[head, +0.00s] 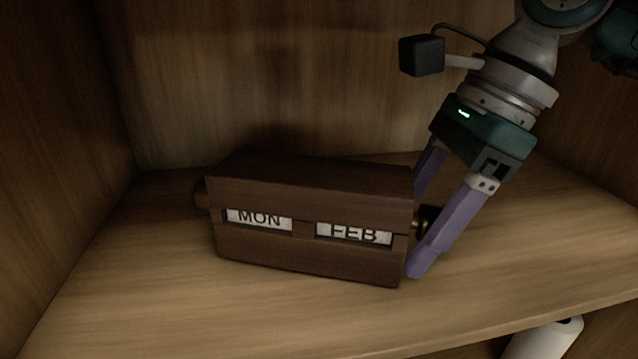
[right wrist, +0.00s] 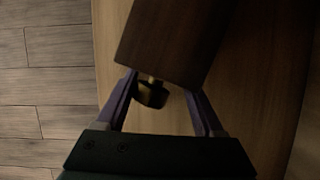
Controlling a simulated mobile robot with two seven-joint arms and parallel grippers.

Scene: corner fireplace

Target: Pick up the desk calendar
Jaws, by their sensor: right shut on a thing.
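The desk calendar (head: 310,205) is a dark brown wooden block on the wooden shelf, with windows reading MON and FEB and a knob at each end. My right gripper (head: 418,228) reaches down from the upper right, its purple fingers on the front and back sides of the calendar's right end. The far fingertip is hidden behind the block. In the right wrist view the calendar's end (right wrist: 172,40) and its dark knob (right wrist: 151,94) lie between the fingers (right wrist: 162,84). The gripper is shut on the calendar. I cannot tell any clear gap under it. My left gripper is out of view.
The shelf (head: 130,290) is enclosed by a wooden left wall (head: 55,130) and back panel (head: 270,80). Bare shelf lies left and in front of the calendar. A white cylindrical object (head: 540,340) shows below the shelf's front edge at right.

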